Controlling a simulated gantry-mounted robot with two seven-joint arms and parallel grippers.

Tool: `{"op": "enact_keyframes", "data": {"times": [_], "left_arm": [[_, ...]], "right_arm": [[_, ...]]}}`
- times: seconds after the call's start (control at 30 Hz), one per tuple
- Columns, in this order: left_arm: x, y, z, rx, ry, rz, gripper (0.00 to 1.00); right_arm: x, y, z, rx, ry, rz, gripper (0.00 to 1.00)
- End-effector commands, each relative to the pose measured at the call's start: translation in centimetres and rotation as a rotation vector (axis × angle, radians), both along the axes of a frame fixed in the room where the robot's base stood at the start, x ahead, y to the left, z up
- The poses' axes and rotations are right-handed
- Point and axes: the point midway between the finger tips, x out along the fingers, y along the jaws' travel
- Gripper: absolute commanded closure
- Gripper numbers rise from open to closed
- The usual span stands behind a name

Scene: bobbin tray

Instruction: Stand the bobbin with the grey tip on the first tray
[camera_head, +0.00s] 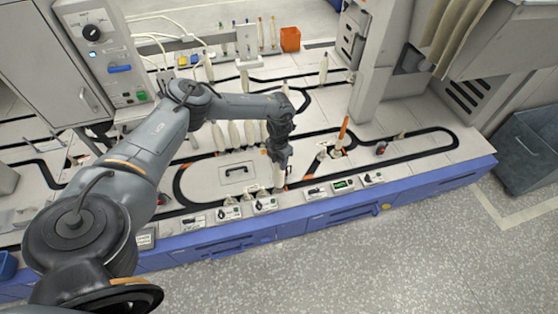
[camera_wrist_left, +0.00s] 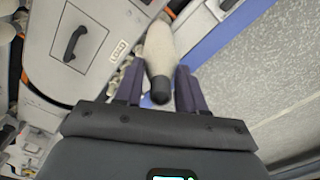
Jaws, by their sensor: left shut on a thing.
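My left gripper (camera_head: 278,160) points down over the near part of the black track. In the left wrist view the gripper (camera_wrist_left: 158,80) is shut on a cream bobbin (camera_wrist_left: 160,48), between its two dark fingers. The bobbin's dark grey tip (camera_wrist_left: 160,88) is toward the gripper's palm. In the head view the held bobbin (camera_head: 278,179) shows as a small pale body under the gripper. I cannot tell whether its lower end touches the surface, and no tray can be clearly made out. My right gripper is not in view.
Several pale bobbins stand behind the gripper (camera_head: 235,134). Small control boxes (camera_head: 265,204) line the bench's blue front edge.

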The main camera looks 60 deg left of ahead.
Motion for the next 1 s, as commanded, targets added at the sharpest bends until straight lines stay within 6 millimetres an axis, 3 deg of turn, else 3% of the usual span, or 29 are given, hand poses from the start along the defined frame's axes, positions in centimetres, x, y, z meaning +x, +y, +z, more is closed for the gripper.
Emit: {"op": "enact_keyframes", "data": {"times": [1.0], "left_arm": [[0.01,0.00,-0.75,0.000,0.000,0.000,1.00]], "right_arm": [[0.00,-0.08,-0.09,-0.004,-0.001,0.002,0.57]]}}
